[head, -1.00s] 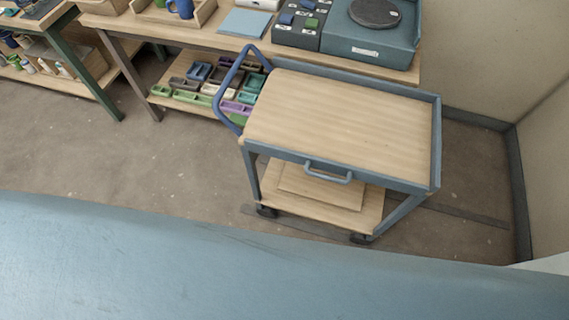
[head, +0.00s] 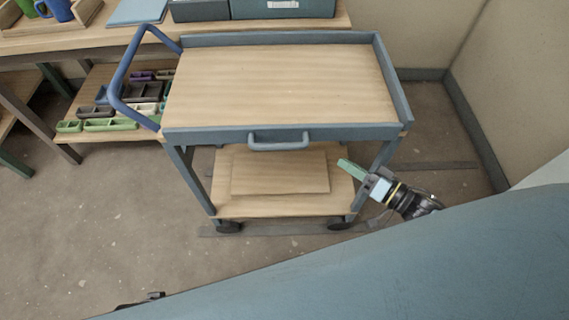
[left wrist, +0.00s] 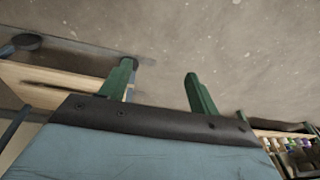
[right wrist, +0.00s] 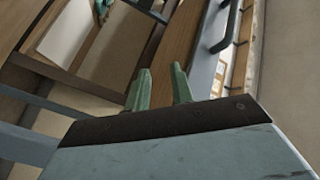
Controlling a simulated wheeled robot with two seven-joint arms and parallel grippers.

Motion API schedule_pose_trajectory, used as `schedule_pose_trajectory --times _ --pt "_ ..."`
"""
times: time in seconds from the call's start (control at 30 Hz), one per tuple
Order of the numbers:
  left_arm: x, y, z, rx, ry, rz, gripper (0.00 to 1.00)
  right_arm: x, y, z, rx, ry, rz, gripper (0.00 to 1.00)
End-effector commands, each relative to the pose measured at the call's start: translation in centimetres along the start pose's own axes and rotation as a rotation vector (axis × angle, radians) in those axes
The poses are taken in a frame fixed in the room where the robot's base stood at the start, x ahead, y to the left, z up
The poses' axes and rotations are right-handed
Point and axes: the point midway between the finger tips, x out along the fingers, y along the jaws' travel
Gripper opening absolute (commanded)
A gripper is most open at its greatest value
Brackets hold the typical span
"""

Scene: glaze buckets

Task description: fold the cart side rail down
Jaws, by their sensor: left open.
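The cart (head: 280,88) has a wooden top in a blue-grey frame. Its side rail (head: 215,135) runs along the near edge and appears upright, with a U-shaped handle (head: 278,142) on its outer face. The rail and handle (right wrist: 222,30) also show in the right wrist view. My right gripper (head: 345,167) is below the rail near the cart's right front leg, apart from the handle. Its green fingers (right wrist: 161,82) are parted with nothing between them. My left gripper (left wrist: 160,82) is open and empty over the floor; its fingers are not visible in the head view.
A lower shelf (head: 225,205) holds a flat board (head: 280,172). A blue push handle (head: 122,75) sticks out on the cart's left. A workbench (head: 90,40) with bins beneath stands behind. Walls close off the right. Floor (head: 110,220) is clear at front left.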

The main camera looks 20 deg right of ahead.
Motion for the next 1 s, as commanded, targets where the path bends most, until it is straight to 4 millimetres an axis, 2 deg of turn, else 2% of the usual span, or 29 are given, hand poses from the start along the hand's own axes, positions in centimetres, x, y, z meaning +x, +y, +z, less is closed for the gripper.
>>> schedule_pose_trajectory --times 0.03,0.2,0.3,0.47,0.57,1.0 --pt "0.8 -0.1 -0.5 0.0 0.012 -0.005 0.62 0.4 -0.9 0.4 0.037 -0.019 -0.095 0.23" --pt "-0.5 -0.5 -1.7 0.0 0.027 -0.014 0.62 0.6 -5.5 0.3 0.156 -0.108 -0.315 0.23" --pt "-1.0 -0.5 -1.9 0.0 0.031 -0.016 0.62 0.4 -7.1 0.4 0.196 -0.149 -0.377 0.23" --pt "-1.8 -0.5 -2.3 -0.001 0.035 -0.016 0.62 1.1 -8.2 0.5 0.217 -0.169 -0.408 0.23" --pt "-2.3 -0.3 -2.5 -0.002 0.039 -0.013 0.62 2.4 -8.9 0.6 0.216 -0.167 -0.409 0.23" --pt "-5.9 0.9 -3.6 -0.009 0.065 0.007 0.62 10.3 -12.4 1.6 0.215 -0.164 -0.407 0.23"
